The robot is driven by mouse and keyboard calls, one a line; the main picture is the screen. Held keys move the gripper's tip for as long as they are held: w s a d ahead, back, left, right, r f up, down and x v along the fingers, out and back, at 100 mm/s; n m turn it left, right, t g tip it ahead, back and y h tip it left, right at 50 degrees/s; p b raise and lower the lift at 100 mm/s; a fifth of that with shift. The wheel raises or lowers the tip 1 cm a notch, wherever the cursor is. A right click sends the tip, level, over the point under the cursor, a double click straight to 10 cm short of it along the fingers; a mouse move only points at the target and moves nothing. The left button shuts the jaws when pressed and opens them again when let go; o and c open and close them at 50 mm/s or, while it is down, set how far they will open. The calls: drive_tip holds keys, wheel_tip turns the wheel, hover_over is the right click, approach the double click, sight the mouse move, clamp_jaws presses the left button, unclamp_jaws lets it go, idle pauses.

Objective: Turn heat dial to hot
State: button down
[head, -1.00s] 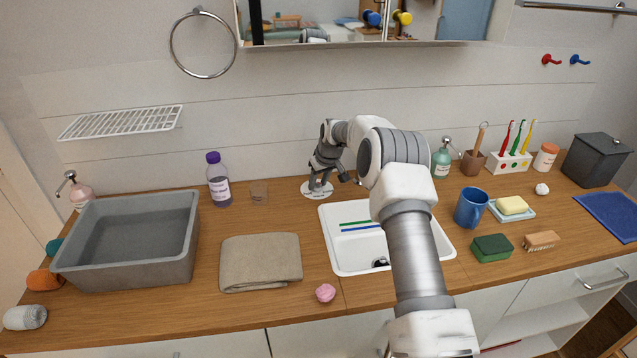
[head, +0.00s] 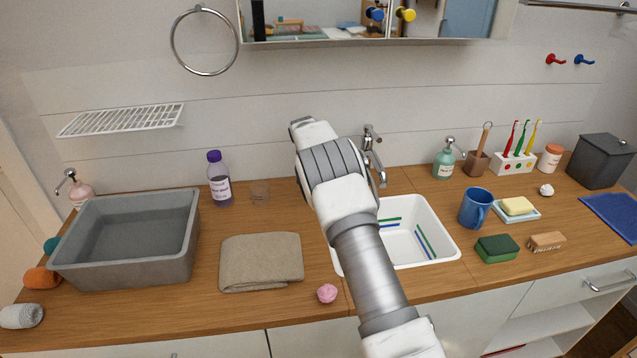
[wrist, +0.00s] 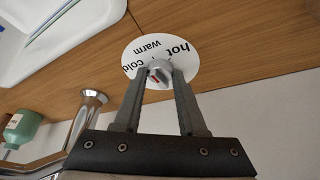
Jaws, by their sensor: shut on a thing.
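The heat dial shows in the wrist view as a small grey knob (wrist: 160,72) with a reddish mark, on a round white plate (wrist: 183,62) printed with "hot", "warm" and "cold". Which word the knob points at I cannot tell. My gripper (wrist: 162,71) is shut on the knob, one finger on each side. In the head view my arm covers both the dial and my gripper.
The metal faucet (head: 372,155) and white basin (head: 428,215) with coloured strips are right of my arm. A folded towel (head: 261,262) and pink item (head: 327,293) lie in front.

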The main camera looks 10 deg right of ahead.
drive_tip(key=m, duration=0.2)
drive_tip(key=m+g+h+p, duration=0.1)
drive_tip(key=m, duration=0.2)
drive_tip(key=shift+w+a+p, duration=0.15)
drive_tip(key=shift+p, duration=0.15)
drive_tip(key=shift+f+m+g, duration=0.1)
drive_tip(key=shift+m+g, duration=0.3)
drive_tip(key=shift+m, duration=0.1)
drive_tip(key=shift+c, duration=2.4)
unclamp_jaws()
drive_tip(key=shift+h, duration=0.3)
drive_tip(key=p+v, duration=0.1)
drive_tip(key=v, duration=1.6)
drive_tip(key=shift+r+p, duration=0.25)
drive_tip(key=shift+p, duration=0.15)
